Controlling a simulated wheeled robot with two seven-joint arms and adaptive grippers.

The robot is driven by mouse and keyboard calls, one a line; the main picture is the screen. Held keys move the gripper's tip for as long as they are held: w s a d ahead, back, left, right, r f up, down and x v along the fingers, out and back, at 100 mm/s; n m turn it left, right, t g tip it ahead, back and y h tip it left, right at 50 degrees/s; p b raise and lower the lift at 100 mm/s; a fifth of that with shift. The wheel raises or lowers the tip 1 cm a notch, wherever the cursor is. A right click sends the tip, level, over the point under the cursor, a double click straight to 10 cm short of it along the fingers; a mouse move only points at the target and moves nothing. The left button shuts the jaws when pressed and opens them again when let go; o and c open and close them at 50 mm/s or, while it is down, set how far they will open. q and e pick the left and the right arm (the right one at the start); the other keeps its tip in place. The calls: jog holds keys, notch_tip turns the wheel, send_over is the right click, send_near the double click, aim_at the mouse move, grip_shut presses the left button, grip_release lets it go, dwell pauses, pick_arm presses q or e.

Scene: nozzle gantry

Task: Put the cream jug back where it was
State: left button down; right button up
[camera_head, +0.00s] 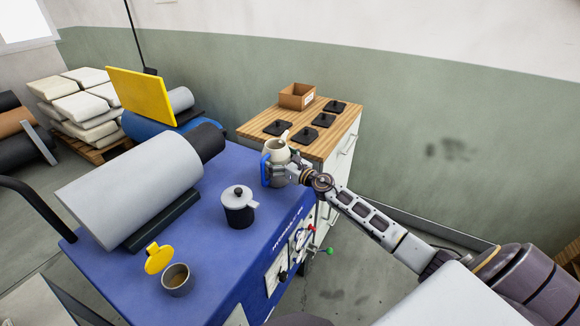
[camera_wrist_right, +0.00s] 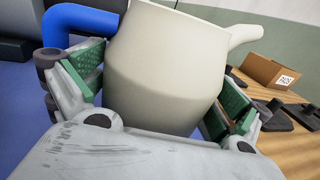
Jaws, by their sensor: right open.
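The cream jug (camera_head: 277,149) is at the right rear edge of the blue machine top (camera_head: 212,215), close to the wooden-topped cabinet. It looks upright; its base is hidden behind my right gripper. In the wrist view the jug (camera_wrist_right: 165,65) fills the space between the green-padded fingers, its spout pointing right. My right gripper (camera_head: 279,173) is open around the jug, one finger on each side, with small gaps seeming to show beside the pads. My left gripper is not in view.
A dark pot with a grey lid (camera_head: 238,206), a grey cup (camera_head: 176,280) and a large grey cylinder (camera_head: 130,188) are on the machine. The cabinet top (camera_head: 328,138) holds black pads and a cardboard box (camera_head: 297,96).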

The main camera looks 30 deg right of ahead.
aim_at(286, 164)
jog(key=shift+s, duration=0.15)
jog(key=shift+b+v, duration=0.3)
jog(key=shift+v, duration=1.7)
jog(key=shift+b+v, duration=0.4)
jog(key=shift+v, duration=2.65)
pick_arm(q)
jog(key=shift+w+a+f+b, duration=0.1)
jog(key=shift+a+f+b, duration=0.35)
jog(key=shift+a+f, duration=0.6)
pick_arm(e)
jog(key=shift+v, duration=0.8)
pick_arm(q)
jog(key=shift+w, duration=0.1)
pick_arm(e)
jog(key=shift+r, duration=0.15)
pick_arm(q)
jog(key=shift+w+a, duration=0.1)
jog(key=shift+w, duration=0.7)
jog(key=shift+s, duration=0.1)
